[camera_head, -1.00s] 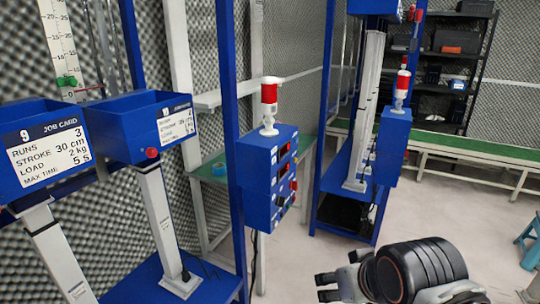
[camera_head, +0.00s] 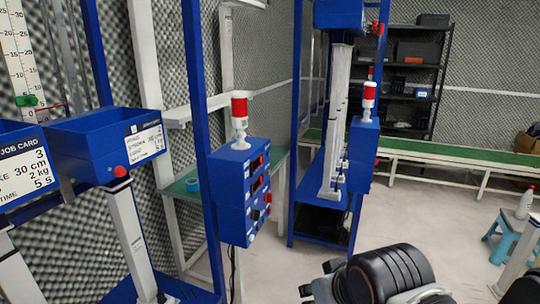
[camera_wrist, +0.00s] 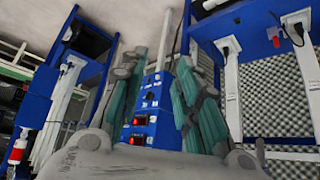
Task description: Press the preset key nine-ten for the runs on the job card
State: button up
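A blue control box (camera_head: 240,190) with a red-and-white beacon (camera_head: 240,115) is mounted on a blue post. Its right-hand face has red displays (camera_head: 257,163) and several small knobs or keys; their labels are too small to read. The wrist view, upside down, shows the box (camera_wrist: 155,110) between my fingers. A job card (camera_head: 24,172) on the left bin reads 3, 30 cm, 2 kg, 5 s. A second card (camera_head: 146,144) is hard to read. My gripper (camera_head: 308,290) is right of and below the box; the wrist view shows its teal-padded fingers (camera_wrist: 160,62) apart and empty.
A second blue station (camera_head: 362,155) with its own beacon stands behind. A green-topped bench (camera_head: 450,153) runs along the back wall. A blue stool (camera_head: 503,235) is at the right. Grey floor (camera_head: 410,215) is clear between them.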

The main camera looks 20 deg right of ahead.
grip_shut()
dwell(1.0)
